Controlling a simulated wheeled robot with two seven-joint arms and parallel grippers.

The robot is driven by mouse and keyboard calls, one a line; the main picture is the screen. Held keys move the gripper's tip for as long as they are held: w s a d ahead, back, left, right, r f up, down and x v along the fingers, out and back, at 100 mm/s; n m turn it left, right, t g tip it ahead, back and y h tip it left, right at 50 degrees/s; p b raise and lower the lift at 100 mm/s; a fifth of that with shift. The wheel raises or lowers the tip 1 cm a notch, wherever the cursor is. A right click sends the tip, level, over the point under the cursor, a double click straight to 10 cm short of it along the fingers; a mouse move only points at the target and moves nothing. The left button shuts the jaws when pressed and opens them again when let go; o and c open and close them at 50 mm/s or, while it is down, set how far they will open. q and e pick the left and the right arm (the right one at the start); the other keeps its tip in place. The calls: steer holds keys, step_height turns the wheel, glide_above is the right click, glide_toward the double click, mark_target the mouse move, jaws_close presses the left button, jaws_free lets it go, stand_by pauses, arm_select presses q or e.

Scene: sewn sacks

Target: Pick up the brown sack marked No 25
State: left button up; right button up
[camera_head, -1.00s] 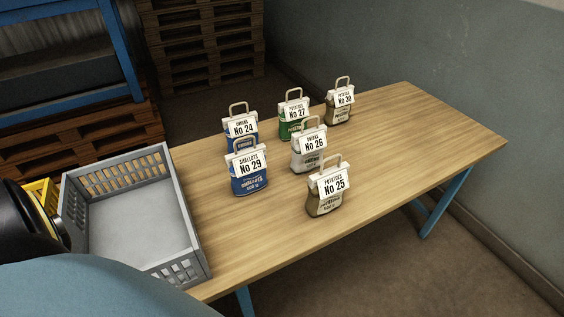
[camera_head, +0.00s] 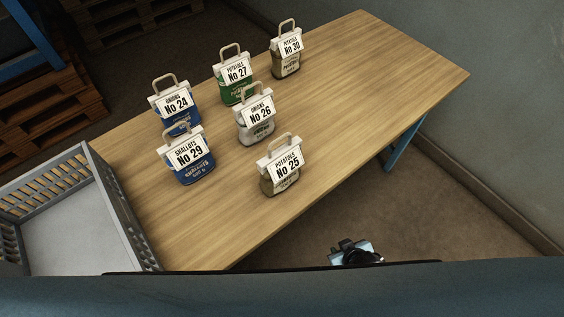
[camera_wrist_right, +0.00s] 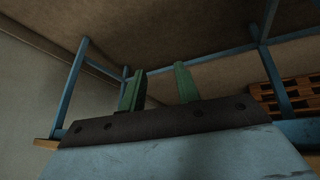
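The brown sack marked No 25 (camera_head: 281,166) stands upright on the wooden table near its front edge in the head view. It has a white label reading Potatoes and a beige loop handle on top. My right gripper shows in the right wrist view (camera_wrist_right: 160,83), with its two green fingers apart and nothing between them. That view shows blue table legs and floor beyond the fingers, and no sack. A small light-blue and black part (camera_head: 354,252), apparently of my right arm, shows in front of the table. My left gripper is not in view.
Other sacks stand close by: white No 26 (camera_head: 256,122), blue No 29 (camera_head: 188,160), blue No 24 (camera_head: 176,108), green No 27 (camera_head: 237,80) and brown No 30 (camera_head: 287,56). A grey crate (camera_head: 123,225) is at the table's left end. The table's right side is clear.

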steer(key=w+a+r+t+y+p, duration=0.1)
steer(key=w+a+r, duration=0.2)
steer(key=r, duration=0.4)
steer(key=w+a+r+t, duration=0.2)
steer(key=w+a+r, duration=0.1)
steer(key=r, duration=0.3)
steer(key=t+y+p, duration=0.2)
steer(key=t+y, duration=0.2)
glide_toward(270, 152)
steer(key=shift+n, duration=0.4)
steer(key=x, duration=0.7)
steer(key=shift+s, duration=0.1)
steer(key=x, duration=0.4)
steer(key=shift+f+p, duration=0.1)
steer(key=shift+p, duration=0.25)
steer(key=shift+w+a+f+g, duration=0.25)
steer(key=shift+w+f+g, duration=0.05)
steer(key=shift+w, duration=0.3)
jaws_close()
steer(key=shift+r, duration=0.1)
